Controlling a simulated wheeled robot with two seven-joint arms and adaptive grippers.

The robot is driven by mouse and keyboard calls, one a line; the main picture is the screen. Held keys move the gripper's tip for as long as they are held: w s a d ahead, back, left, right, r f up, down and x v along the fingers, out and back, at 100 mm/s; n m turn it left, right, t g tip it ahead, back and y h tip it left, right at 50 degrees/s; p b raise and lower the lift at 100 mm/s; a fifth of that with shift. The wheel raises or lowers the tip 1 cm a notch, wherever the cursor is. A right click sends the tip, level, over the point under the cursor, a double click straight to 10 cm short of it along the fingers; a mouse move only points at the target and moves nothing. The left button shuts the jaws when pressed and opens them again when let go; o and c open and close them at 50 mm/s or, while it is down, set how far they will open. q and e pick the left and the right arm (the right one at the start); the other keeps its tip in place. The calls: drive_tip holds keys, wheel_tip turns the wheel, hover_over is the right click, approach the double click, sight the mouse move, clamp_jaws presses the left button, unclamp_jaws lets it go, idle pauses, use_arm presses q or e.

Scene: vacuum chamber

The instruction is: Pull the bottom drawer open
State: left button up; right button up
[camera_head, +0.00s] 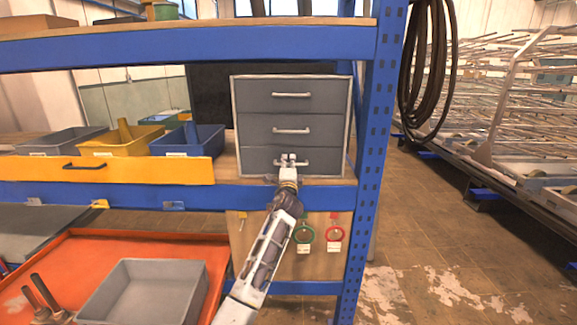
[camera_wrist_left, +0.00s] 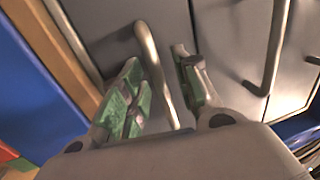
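The grey cabinet (camera_head: 235,105) stands on the blue-framed workbench and has three stacked drawers with bar handles. The bottom drawer (camera_head: 326,161) sits flush with the drawers above it. My left gripper (camera_head: 288,160) is at the bottom drawer's handle (camera_head: 305,162) and covers part of it. In the left wrist view, my left gripper (camera_wrist_left: 160,85) is open, with its green-padded fingers on either side of the handle (camera_wrist_left: 156,75). The bar runs between the fingers with a gap visible on the right; contact on the left is unclear. My right gripper is out of view.
A blue upright (camera_head: 374,130) stands close to the cabinet's right side. A yellow bin (camera_head: 122,142) and a blue bin (camera_head: 205,138) are left of it. An orange tray (camera_head: 80,250) with a grey box lies below.

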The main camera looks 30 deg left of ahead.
use_arm(q)
clamp_jaws()
drive_tip(key=shift+d, duration=0.1)
idle(0.4)
